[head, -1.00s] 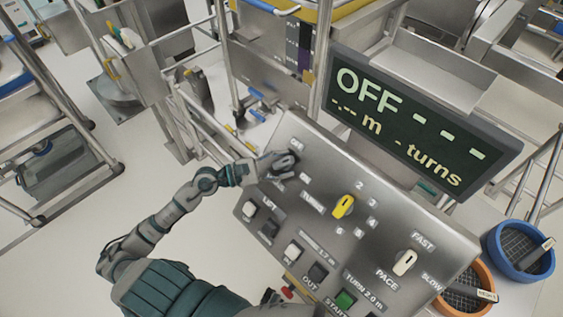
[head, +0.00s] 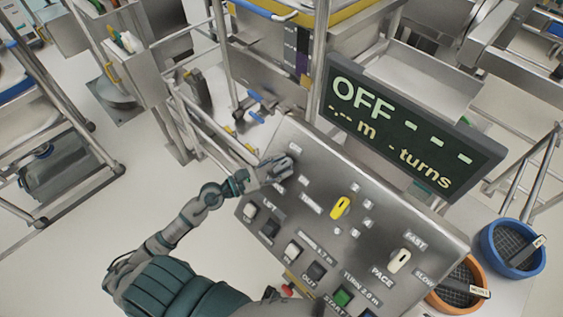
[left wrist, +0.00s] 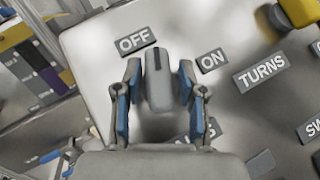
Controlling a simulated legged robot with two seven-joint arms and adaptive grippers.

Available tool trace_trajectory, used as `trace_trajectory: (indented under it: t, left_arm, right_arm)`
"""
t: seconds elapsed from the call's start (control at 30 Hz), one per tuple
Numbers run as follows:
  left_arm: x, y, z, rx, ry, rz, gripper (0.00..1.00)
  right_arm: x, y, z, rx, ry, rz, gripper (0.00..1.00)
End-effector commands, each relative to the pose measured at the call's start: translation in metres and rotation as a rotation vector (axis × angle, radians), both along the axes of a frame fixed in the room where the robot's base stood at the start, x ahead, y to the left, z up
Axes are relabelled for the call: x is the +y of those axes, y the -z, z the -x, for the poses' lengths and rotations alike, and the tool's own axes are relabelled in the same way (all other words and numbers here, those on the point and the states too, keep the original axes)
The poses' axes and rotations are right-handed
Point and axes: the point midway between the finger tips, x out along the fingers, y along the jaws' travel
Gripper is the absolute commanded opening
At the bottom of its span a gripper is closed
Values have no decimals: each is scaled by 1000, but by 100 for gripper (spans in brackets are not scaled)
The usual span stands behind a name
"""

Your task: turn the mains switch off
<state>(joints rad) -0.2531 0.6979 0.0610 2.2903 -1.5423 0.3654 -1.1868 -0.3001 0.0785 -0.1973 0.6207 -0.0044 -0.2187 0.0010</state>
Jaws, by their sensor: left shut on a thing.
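The mains switch is a grey knob with a dark pointer line (left wrist: 157,82), high on the left of the sloping metal control panel (head: 330,165). In the left wrist view its pointer end lies between the OFF label (left wrist: 137,40) and the ON label (left wrist: 211,60), nearer OFF. My left gripper (head: 277,167) is at this knob, with its blue-padded fingers (left wrist: 157,95) one on each side of it, shut on it. The display (head: 410,125) above the panel reads OFF with dashes. My right gripper is not in view.
The panel also carries a yellow turns knob (head: 341,207), a white pace knob (head: 399,260), a green start button (head: 342,298) and several rocker switches. A blue round bin (head: 487,245) and an orange one (head: 432,297) stand at the right.

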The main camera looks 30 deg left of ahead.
Motion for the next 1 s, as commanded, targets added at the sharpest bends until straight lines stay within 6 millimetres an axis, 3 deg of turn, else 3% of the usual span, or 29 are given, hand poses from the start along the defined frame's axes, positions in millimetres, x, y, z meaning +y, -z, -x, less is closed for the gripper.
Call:
trace_trajectory:
  t: [0.1, 0.4, 0.7, 1.0]
  left_arm:
    - [-2, 1, 2, 46, -59, 72, 5]
    - [-3, 3, 2, 105, -206, 238, 5]
    - [-5, 7, 3, 139, -296, 337, 5]
    - [-5, 9, 3, 149, -323, 368, 4]
  right_arm:
    - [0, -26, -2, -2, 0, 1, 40]
    - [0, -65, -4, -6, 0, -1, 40]
    - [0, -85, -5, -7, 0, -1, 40]
    - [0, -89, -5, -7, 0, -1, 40]
